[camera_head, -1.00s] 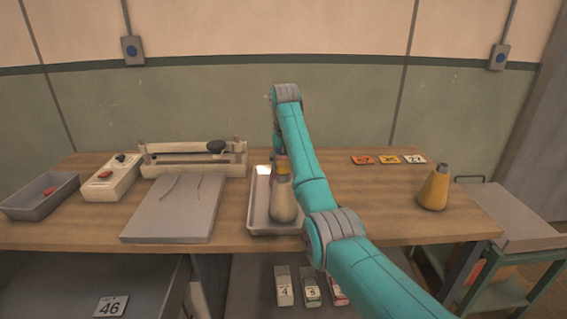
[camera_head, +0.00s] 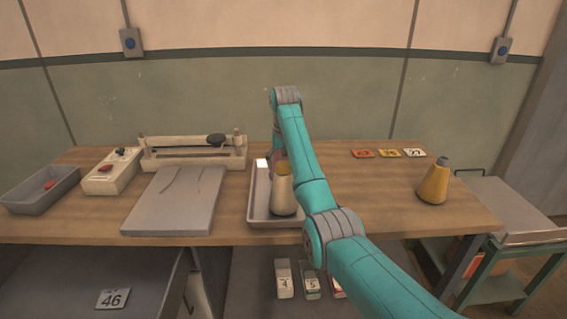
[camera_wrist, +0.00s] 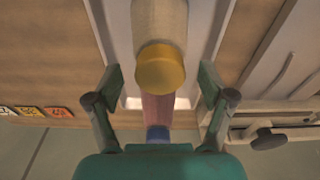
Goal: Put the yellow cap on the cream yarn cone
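The cream yarn cone (camera_head: 283,199) stands upright in a shallow tray (camera_head: 254,214) on the table. The yellow cap (camera_head: 282,169) sits on its narrow top. In the wrist view the yellow cap (camera_wrist: 160,70) covers the end of the cream cone (camera_wrist: 160,22). My gripper (camera_wrist: 160,78) is open, with one finger on each side of the cap and a clear gap to both. In the head view my arm hides most of the gripper. A pinkish cone (camera_wrist: 157,108) with a blue end (camera_wrist: 157,133) shows beyond the cap, partly hidden.
A yellow cone (camera_head: 433,186) with a grey top stands at the right. Numbered tags (camera_head: 388,153) lie at the back. A grey slab (camera_head: 175,205), a cream instrument (camera_head: 195,155), a switch box (camera_head: 112,173) and a grey bin (camera_head: 40,190) fill the left.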

